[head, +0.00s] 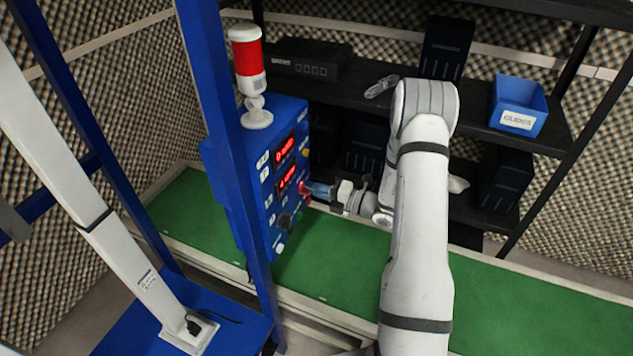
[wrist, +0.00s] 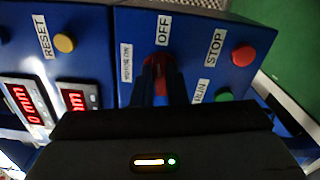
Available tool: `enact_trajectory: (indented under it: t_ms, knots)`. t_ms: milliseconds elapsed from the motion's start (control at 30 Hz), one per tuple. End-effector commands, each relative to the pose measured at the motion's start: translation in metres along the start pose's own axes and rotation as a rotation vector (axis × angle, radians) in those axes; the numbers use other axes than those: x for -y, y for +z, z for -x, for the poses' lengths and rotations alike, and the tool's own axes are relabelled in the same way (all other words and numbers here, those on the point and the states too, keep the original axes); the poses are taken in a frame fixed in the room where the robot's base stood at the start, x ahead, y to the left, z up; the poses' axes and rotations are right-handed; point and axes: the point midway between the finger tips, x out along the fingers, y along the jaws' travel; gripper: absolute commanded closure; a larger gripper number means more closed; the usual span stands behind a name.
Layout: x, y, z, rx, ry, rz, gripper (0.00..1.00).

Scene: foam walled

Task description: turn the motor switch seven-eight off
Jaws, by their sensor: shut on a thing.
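The blue control box (head: 255,180) stands at the left of the head view, its panel facing right. In the wrist view a red rotary switch (wrist: 157,64) sits on the blue panel, between a small white label I cannot read surely and an OFF label (wrist: 163,30). My gripper (wrist: 160,88) has its two dark fingers on either side of the switch knob and is shut on it. In the head view my gripper (head: 308,189) reaches the panel from the right. The fingers hide much of the knob, so its exact angle is unclear.
Close to the switch are a red STOP button (wrist: 243,55), a green button (wrist: 224,95) and a yellow RESET button (wrist: 64,43). Red digital displays (wrist: 25,98) are at left. A red-and-white signal lamp (head: 248,62) tops the box. A blue bin (head: 518,105) stands on the shelf.

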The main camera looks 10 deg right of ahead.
Motion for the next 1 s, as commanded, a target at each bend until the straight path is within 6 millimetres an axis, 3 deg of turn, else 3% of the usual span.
enact_trajectory:
  t_ms: [400, 967, 1000]
  knots:
    - [-0.0012, -0.0008, -0.0016, -0.005, 0.002, -0.192, 1.00]
    - [0.0002, -0.0013, -0.0017, -0.005, 0.002, -0.223, 1.00]
    - [0.0002, -0.0013, -0.0017, -0.005, 0.002, -0.223, 0.86]
